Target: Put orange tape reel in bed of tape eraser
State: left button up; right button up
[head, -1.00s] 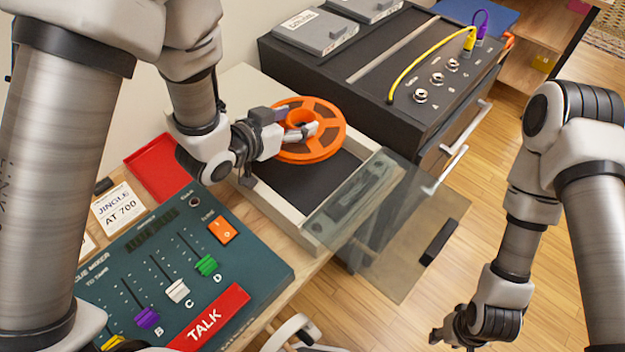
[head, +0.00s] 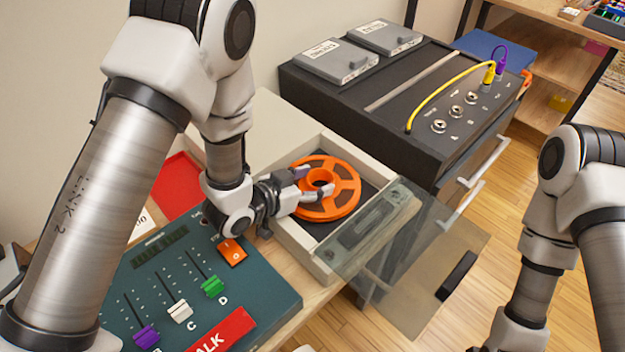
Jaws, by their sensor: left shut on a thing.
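The orange tape reel (head: 343,205) lies about flat over the dark bed of the tape eraser, inside its pale rim (head: 287,240). I cannot tell whether it touches the bed floor. My left gripper (head: 313,181) reaches in from the left and is shut on the reel's raised hub. The eraser's clear lid (head: 375,235) is swung open toward the right front, with a dark handle (head: 457,276). My right arm is at the right, and its gripper is out of the picture.
A teal mixer (head: 255,295) with sliders and a red tray (head: 175,185) stand left of the eraser. Behind it is a black patch unit (head: 400,110) with a yellow cable (head: 440,92). Wooden floor is open at the right.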

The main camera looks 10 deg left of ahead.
pick_arm(q)
jog(key=shift+f+b, duration=0.3)
jog(key=shift+f, duration=0.2)
jog(key=o, duration=1.5)
jog(key=shift+c, duration=0.2)
jog(key=shift+r, duration=0.15)
